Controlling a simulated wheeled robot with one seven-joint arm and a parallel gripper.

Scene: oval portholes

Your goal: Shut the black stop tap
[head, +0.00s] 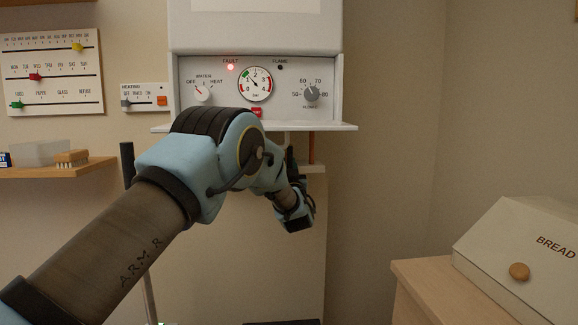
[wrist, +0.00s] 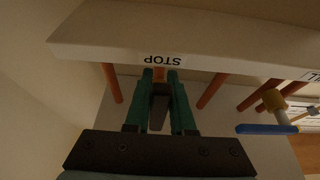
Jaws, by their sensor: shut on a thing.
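The black stop tap shows in the wrist view as a dark lever (wrist: 158,108) on a copper pipe, below a white ledge with an upside-down STOP label (wrist: 162,60). My gripper (wrist: 160,78) has its two green fingers on either side of this lever, shut on it. The lever lies along the fingers, pointing towards the palm. In the head view my arm ends under the boiler panel (head: 300,110), where my wrist hides the tap. How far the lever is turned is hard to tell.
In the wrist view several copper pipes (wrist: 212,90) hang nearby, and a blue-levered brass tap (wrist: 268,129) sits to the right. The head view shows a lit red fault lamp (head: 230,67), a left shelf (head: 60,170) and a bread bin (head: 525,255) at right.

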